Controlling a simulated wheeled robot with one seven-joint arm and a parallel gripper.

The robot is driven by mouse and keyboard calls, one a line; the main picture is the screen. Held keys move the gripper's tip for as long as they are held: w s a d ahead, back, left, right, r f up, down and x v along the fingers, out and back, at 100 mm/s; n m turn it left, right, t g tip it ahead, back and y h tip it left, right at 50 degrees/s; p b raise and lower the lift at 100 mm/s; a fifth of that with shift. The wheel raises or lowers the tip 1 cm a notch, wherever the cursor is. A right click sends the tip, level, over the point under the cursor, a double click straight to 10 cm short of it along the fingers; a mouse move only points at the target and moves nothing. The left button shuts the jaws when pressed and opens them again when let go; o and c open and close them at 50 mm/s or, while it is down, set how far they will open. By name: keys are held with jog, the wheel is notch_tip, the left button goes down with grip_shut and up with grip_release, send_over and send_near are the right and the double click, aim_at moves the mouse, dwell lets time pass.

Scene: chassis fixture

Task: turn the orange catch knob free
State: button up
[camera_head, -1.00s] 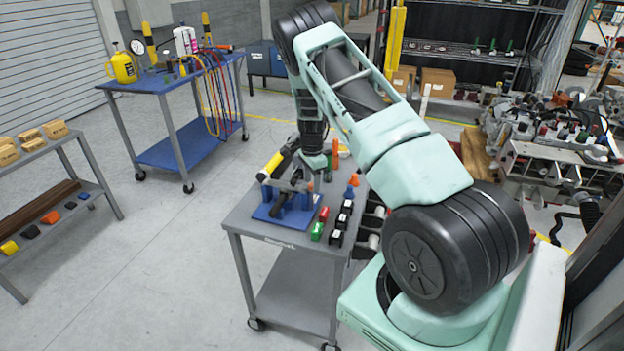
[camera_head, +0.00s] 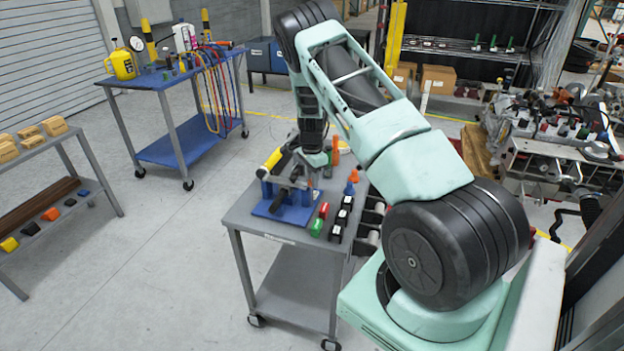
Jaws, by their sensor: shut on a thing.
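The blue fixture (camera_head: 292,208) stands on the grey cart, with a dark chassis part and a bar with a yellow end (camera_head: 272,160) on it. My gripper (camera_head: 308,178) is low at the right side of the fixture, small and partly merged with the dark parts. It appears shut at the place of the orange catch knob. The knob is mostly hidden by the fingers, so the grip's detail cannot be seen. An upright orange piece (camera_head: 335,151) stands behind my gripper, and a blue piece with an orange top (camera_head: 351,182) stands to its right.
The grey cart (camera_head: 262,229) carries red, green and black blocks (camera_head: 337,232) at its front right. Dark bins (camera_head: 370,222) hang at its right side. A blue cart (camera_head: 168,84) with tools is behind left, a shelf with wooden blocks far left. The floor between is clear.

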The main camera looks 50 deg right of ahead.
jog(key=n+b, duration=0.2)
jog(key=n, duration=0.2)
jog(key=shift+f+b, duration=0.15)
jog(key=shift+b, duration=0.2)
jog(key=n+b, duration=0.2)
jog(key=n, duration=0.2)
jog(key=n+b, duration=0.2)
jog(key=n, duration=0.3)
jog(key=shift+n+b, duration=0.45)
jog(key=shift+n, duration=1.65)
jog(key=shift+r, duration=0.2)
jog(key=o, duration=1)
